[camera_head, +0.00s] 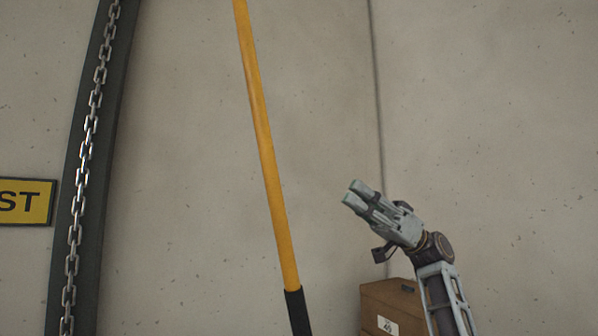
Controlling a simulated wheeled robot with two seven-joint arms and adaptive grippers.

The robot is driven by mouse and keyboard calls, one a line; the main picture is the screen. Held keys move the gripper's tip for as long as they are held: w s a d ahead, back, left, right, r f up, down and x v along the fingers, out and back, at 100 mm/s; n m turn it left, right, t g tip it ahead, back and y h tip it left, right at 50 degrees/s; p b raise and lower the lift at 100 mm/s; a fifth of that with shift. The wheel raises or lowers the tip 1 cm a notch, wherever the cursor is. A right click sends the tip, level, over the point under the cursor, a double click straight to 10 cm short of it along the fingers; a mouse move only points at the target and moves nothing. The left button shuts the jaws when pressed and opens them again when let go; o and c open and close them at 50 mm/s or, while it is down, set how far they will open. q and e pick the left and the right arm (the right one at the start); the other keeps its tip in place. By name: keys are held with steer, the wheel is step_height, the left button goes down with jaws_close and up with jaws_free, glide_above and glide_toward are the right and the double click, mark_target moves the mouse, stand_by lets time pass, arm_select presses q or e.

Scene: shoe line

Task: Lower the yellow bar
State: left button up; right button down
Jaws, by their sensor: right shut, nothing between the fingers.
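The yellow bar (265,150) runs from the top edge of the head view down to a black sleeve (297,312) at the bottom. It is steep, with its top leaning slightly left. My right gripper (354,194) is to the right of the bar, apart from it, pointing up and left. Its fingers are shut and hold nothing. The bar's top end and whatever is below the black sleeve are out of the picture. My left gripper is not in view.
A dark curved post with a hanging chain (83,165) stands on the left. A yellow sign (24,202) reading "ST" is at the left edge. A brown box (393,302) is at the bottom, beside my right arm. A plain concrete wall (480,110) fills the background.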

steer(key=shift+r, duration=0.1)
stand_by(0.3)
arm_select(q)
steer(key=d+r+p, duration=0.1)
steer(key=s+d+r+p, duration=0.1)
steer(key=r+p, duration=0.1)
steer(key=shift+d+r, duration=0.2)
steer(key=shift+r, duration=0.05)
arm_select(e)
steer(key=a+f+x, duration=0.1)
steer(key=f+x, duration=0.1)
steer(key=x, duration=1)
steer(key=shift+s+a, duration=0.25)
steer(key=shift+a, duration=0.3)
steer(key=shift+f, duration=0.1)
